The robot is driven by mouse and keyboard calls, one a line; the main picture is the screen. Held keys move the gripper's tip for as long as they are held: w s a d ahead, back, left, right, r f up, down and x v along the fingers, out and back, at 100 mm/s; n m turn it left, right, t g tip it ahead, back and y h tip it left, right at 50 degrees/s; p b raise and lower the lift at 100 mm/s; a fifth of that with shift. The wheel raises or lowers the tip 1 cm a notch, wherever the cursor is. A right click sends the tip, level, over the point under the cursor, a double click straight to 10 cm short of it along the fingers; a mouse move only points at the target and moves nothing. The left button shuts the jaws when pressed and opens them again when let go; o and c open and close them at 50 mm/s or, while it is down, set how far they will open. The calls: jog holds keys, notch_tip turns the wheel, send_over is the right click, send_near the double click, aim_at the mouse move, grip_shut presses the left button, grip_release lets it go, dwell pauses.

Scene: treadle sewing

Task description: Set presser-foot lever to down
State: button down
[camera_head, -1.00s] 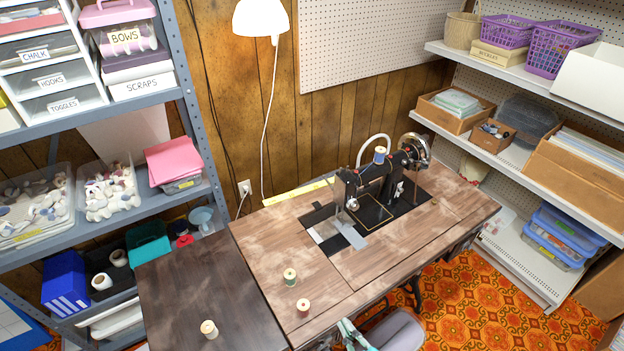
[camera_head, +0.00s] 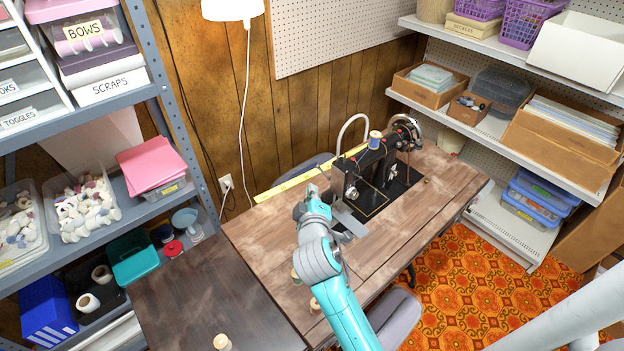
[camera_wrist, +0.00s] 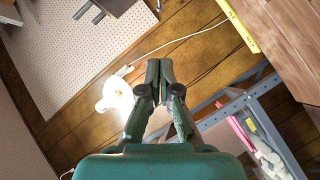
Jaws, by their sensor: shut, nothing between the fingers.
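The black sewing machine (camera_head: 372,172) stands on the wooden sewing table (camera_head: 275,237), with a spool on top and its needle end facing left. The presser-foot lever is too small to make out and may be behind the machine's head or my arm. My gripper (camera_head: 312,190) is just left of the machine's head in the head view, apart from it as far as I can tell. In the wrist view my gripper (camera_wrist: 160,62) has its fingers together with nothing between them. The wrist view shows the wall and no part of the machine.
A yellow measuring tape (camera_head: 290,183) lies along the table's back edge. Thread spools (camera_head: 222,341) stand at the front left, some partly behind my arm. A grey shelf (camera_head: 120,98) is at left, a white shelf (camera_head: 490,130) at right. A lamp (camera_head: 232,9) hangs above.

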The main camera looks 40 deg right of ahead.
aim_at(317, 167)
jog(key=shift+s+d+f+x, duration=0.25)
jog(key=shift+x, duration=1.8)
jog(key=shift+s+d+f+x, duration=0.2)
jog(key=shift+s+d+x, duration=0.1)
jog(key=shift+x, duration=1.8)
jog(key=shift+s+d+f+x, duration=0.25)
jog(key=shift+x, duration=1.8)
